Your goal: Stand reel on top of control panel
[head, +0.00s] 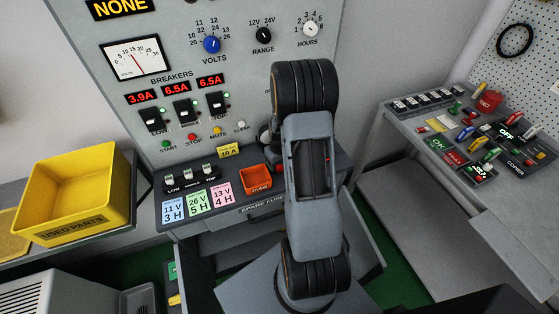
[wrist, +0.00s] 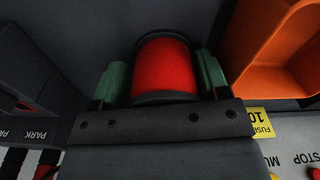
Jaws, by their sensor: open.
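In the wrist view a red reel (wrist: 165,68) with dark rims sits between the green-padded fingers of my gripper (wrist: 163,80). The fingers are open, one on each side of the reel. I cannot tell whether either touches it, or whether the reel rests on the dark surface behind it. The grey control panel (head: 187,68) stands upright at the back, with dials, a meter and breakers. A dark ledge with switches (head: 180,182) juts out at its foot.
An orange bin (head: 254,179) stands on the ledge and shows close beside the reel in the wrist view (wrist: 262,45). Coloured cards (head: 197,203) lie left of it. A yellow used-parts bin (head: 75,195) is at left. A cluttered bench (head: 455,125) is at right.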

